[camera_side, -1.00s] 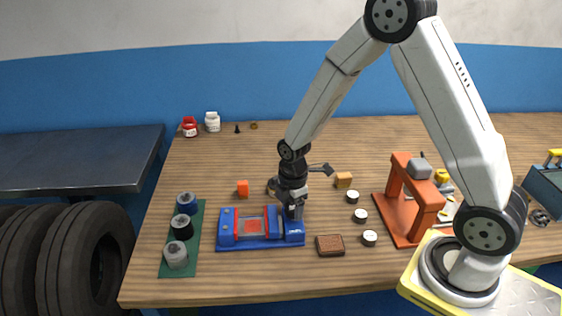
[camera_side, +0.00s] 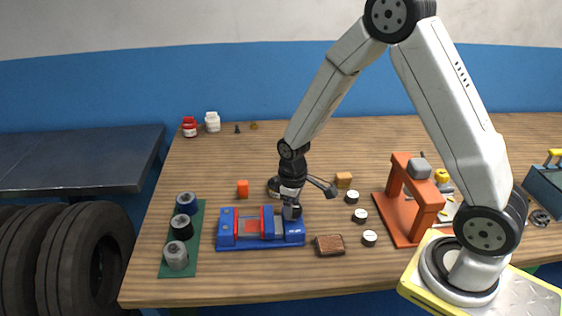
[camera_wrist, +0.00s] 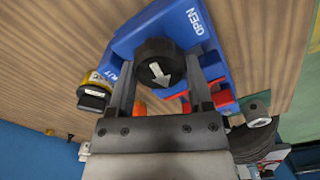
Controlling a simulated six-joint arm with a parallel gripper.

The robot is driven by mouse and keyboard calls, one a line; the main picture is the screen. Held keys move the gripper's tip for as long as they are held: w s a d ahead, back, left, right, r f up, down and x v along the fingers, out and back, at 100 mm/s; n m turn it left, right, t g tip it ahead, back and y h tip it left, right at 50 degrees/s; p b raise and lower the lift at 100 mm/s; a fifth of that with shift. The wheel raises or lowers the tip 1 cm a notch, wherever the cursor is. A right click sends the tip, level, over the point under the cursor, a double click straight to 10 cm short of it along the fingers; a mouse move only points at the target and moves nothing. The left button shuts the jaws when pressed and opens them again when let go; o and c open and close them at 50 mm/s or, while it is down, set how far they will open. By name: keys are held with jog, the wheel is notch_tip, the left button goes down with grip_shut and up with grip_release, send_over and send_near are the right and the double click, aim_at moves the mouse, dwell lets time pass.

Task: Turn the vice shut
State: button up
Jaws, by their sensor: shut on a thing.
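A gap still shows between the jaws. Its round black knob (camera_wrist: 160,66) has a white arrow and sits at the vice's right end in the side view. "OPEN" is printed on the blue body in the wrist view. My gripper (camera_side: 291,210) points down over that end. In the wrist view its two fingers (camera_wrist: 162,84) lie on either side of the knob and are shut on it.
A green mat (camera_side: 178,268) with several cylinders lies left of the vice. A brown block (camera_side: 329,245) and several small round pieces (camera_side: 369,238) lie to its right. An orange press frame (camera_side: 413,205) stands farther right.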

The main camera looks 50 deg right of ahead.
aim_at(294, 206)
jog(key=m, duration=0.4)
jog(key=shift+m, duration=0.3)
jog(key=m, duration=0.3)
jog(key=shift+d+m, duration=0.15)
jog(key=shift+m, duration=0.15)
jog(key=m, duration=0.3)
jog(key=shift+m, duration=0.3)
jog(key=shift+d+m, duration=0.1)
jog(key=shift+m, duration=1.8)
jog(key=o, duration=1.3)
jog(key=shift+s, duration=0.1)
jog(key=shift+r, duration=0.1)
jog(key=shift+r, duration=3.85)
